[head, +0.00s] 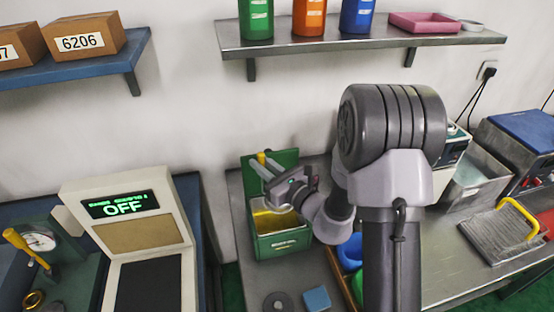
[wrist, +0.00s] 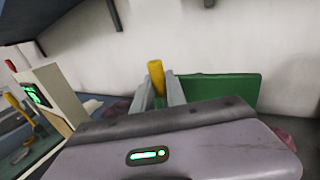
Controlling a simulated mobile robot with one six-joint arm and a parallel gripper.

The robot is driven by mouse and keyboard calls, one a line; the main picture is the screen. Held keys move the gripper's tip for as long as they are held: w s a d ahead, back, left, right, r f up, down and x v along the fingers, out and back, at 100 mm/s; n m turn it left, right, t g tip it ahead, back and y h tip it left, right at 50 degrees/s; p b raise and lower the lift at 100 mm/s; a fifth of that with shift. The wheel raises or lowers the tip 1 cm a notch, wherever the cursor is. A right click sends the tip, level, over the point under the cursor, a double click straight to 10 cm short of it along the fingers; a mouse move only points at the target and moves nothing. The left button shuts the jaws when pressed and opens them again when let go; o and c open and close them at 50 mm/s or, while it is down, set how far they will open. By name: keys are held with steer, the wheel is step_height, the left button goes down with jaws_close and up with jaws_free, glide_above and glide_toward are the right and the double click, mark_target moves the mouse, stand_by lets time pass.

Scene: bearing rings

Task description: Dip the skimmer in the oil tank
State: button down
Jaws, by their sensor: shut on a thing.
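The oil tank (head: 284,243) is a green box with yellow oil showing inside and a raised green back panel, on the steel bench left of my arm. The panel (wrist: 225,88) also shows in the wrist view. My gripper (head: 264,166) is over the tank, in front of that panel. It is shut on the skimmer (head: 261,158), whose yellow handle top stands up between the fingers. In the wrist view the yellow handle (wrist: 156,76) sits between the two grey fingers (wrist: 159,92). The skimmer's lower end is hidden, so I cannot tell whether it touches the oil.
A scale (head: 130,240) reading OFF stands to the left. A blue cloth or block (head: 317,298) and a dark disc (head: 277,303) lie in front of the tank. A wall shelf (head: 350,45) with bottles hangs above. A rack with a yellow handle (head: 505,234) is at right.

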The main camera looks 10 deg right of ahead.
steer(key=shift+s+f+b, duration=0.1)
steer(key=shift+f+b, duration=0.5)
steer(key=shift+f, duration=0.15)
step_height(320, 180, down, 12)
steer(key=b, duration=0.9)
steer(key=shift+r+b, duration=0.2)
steer(key=shift+b, duration=0.2)
steer(key=shift+s+a+f+b, duration=0.15)
steer(key=shift+s+f+b, duration=0.3)
steer(key=shift+f, duration=0.35)
stand_by(0.4)
steer(key=r+p, duration=0.2)
steer(key=p, duration=0.1)
steer(key=w+r+p, duration=0.1)
steer(key=r+p, duration=0.2)
steer(key=shift+w+d, duration=0.1)
steer(key=shift+d, duration=0.1)
step_height(320, 180, up, 7)
steer(key=p, duration=0.6)
steer(key=shift+f, duration=0.1)
stand_by(2.4)
